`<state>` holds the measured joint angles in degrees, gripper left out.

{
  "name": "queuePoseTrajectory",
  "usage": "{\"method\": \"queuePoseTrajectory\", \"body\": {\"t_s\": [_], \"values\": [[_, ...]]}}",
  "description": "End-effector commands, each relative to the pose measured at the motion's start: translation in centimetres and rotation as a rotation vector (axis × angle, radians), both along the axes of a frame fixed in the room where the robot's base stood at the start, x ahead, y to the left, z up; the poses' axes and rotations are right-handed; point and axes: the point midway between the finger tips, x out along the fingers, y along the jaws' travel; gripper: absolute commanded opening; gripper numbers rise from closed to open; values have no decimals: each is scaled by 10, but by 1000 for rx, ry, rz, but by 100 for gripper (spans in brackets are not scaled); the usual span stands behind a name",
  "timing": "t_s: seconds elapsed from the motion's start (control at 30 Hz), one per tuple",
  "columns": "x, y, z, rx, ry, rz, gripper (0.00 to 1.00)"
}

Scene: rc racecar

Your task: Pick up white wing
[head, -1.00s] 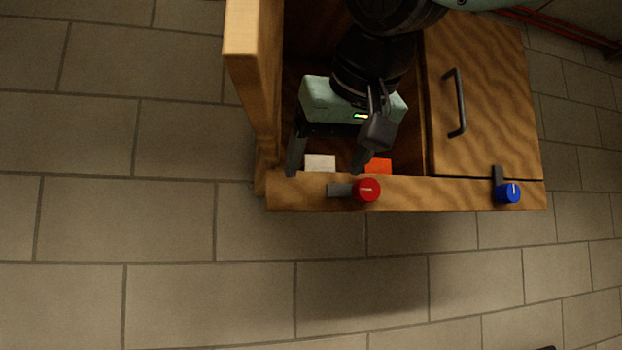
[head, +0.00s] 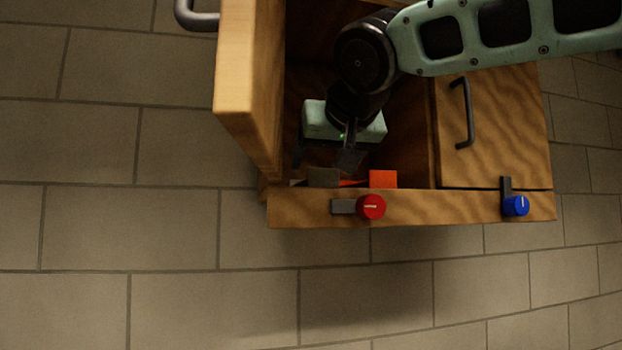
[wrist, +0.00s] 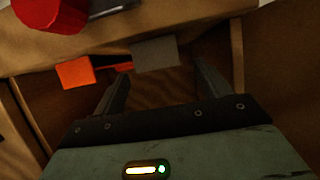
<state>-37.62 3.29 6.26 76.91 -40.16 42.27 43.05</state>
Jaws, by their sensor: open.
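The white wing (head: 324,178) shows as a pale block, greyish in shadow, just behind the cabinet's front rail in the head view. In the wrist view the wing (wrist: 155,54) is a flat grey block just beyond the fingertips, in line with the gap between them. My gripper (wrist: 158,72) is open and empty, its two fingers spread apart. In the head view my gripper (head: 326,164) is down inside the open compartment, close to the wing; its fingertips are dark and hard to make out there.
An orange block (head: 383,179) sits to the right of the wing, with a thin red strip between them. The wooden front rail (head: 450,211) carries a red knob (head: 371,207) and a blue knob (head: 516,206). An open door (head: 247,70) stands left; a closed handled door (head: 500,130) is right.

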Motion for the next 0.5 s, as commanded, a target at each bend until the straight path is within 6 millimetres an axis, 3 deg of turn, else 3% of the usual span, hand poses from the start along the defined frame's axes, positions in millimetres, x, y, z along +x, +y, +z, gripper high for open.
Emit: {"method": "queuePoseTrajectory", "body": {"t_s": [0.27, 0.5], "values": [[19, 5, -7, -2, 1, -1, 75], [48, 12, -20, -2, 3, -1, 75]]}}
